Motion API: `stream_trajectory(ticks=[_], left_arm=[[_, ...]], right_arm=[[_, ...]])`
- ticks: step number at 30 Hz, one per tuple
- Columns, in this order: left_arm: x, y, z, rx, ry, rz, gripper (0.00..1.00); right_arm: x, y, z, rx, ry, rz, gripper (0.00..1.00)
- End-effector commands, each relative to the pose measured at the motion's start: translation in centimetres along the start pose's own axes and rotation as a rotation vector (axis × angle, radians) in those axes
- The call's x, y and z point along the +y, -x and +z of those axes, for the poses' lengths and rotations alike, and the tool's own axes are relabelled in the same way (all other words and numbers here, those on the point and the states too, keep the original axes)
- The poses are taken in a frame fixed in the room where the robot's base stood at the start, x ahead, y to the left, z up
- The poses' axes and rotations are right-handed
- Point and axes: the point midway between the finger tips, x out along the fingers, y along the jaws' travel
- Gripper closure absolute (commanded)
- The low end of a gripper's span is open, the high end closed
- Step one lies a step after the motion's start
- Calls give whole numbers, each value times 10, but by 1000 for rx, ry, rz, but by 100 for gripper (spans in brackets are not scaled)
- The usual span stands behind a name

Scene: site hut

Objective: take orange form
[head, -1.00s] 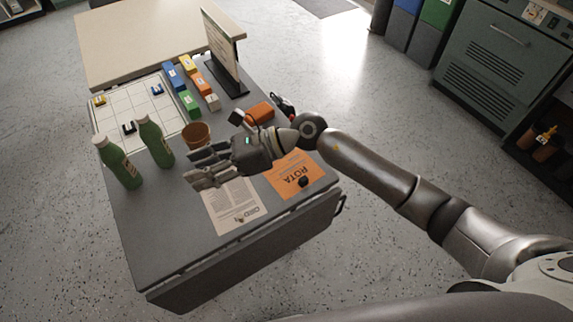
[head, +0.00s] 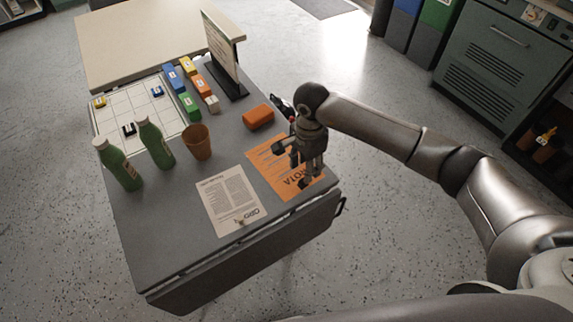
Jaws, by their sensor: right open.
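The orange form (head: 272,172) lies flat on the grey table, near its right front edge, with the dark word "ROTA" on it. My right gripper (head: 296,178) points down over the right part of the form and hides some of it. Its fingers are apart, with nothing seen between them. I cannot tell whether the fingertips touch the paper. My left gripper is not in view.
A white printed sheet (head: 229,202) lies just left of the form. An orange box (head: 258,117) sits behind it. A brown cup (head: 197,142) and two green bottles (head: 155,143) stand farther left. A sign (head: 222,57) and coloured blocks (head: 190,107) are at the back.

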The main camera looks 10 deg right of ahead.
Motion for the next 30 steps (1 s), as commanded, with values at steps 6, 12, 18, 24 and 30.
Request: stream_trajectory(ticks=[6, 12, 18, 24, 30], left_arm=[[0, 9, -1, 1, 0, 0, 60], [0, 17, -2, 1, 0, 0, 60], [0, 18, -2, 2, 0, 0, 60], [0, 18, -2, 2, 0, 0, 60], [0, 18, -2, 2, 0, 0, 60]], right_arm=[[2, -16, 1, -3, -1, 3, 59], [4, -46, 1, -3, -2, 2, 59], [3, -57, 0, -2, 0, -1, 59], [3, -57, 0, -2, 0, -1, 63], [3, -57, 0, -2, 0, -1, 88]])
